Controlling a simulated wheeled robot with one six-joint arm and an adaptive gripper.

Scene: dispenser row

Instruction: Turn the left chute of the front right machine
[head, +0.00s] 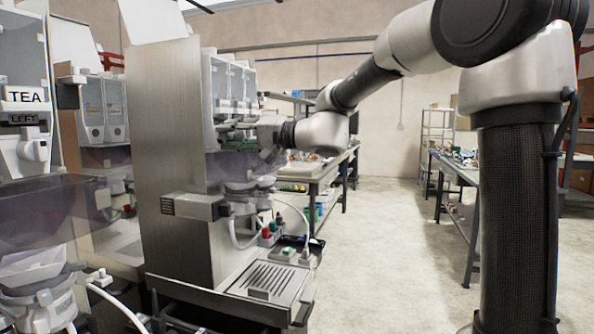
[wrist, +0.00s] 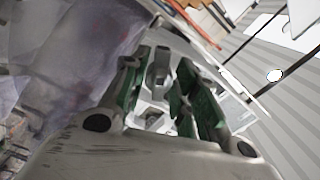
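The machine with a tall steel side panel (head: 172,140) stands in the middle of the head view. Its clear-fronted canisters (head: 232,85) stand in a row, with pale chutes below them that are small and partly hidden. My gripper (head: 268,132) is at the chutes' height, just right of the canisters. In the wrist view my gripper (wrist: 163,92) is open, its two green-padded fingers apart.
A machine labelled TEA and LEFT (head: 25,97) stands close at the left. Below the middle machine are a tinted cover (head: 235,168), white hoses and a drip tray (head: 272,281). Workbenches stand behind and at the right; the floor (head: 385,250) between them is clear.

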